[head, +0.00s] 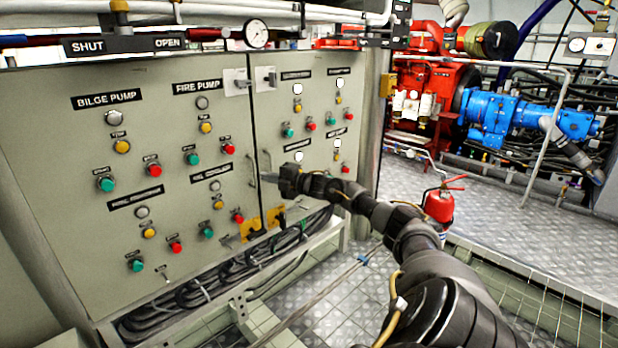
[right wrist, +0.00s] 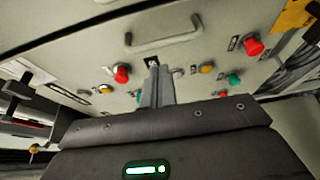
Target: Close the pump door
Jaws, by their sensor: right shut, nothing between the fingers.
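The grey control cabinet has a left door (head: 75,200) labelled BILGE PUMP and FIRE PUMP, and a right door (head: 315,105) beside it. A dark upright seam runs between them. The left door looks nearly flush with the right one; I cannot tell whether it is fully closed. A left handle (head: 251,170) and a right handle (head: 267,160) flank the seam. My right gripper (head: 268,178) is shut and empty in front of the cabinet near these handles. In the right wrist view its fingers (right wrist: 155,85) point at the panel, below a handle (right wrist: 163,38); contact is unclear. My left gripper is out of view.
Buttons and lamps cover both doors. Yellow latches (head: 250,228) and black cables (head: 215,285) sit below. A pressure gauge (head: 256,33) and pipes run above. A red fire extinguisher (head: 439,206) stands right of my arm, with metal plate floor (head: 405,180) around.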

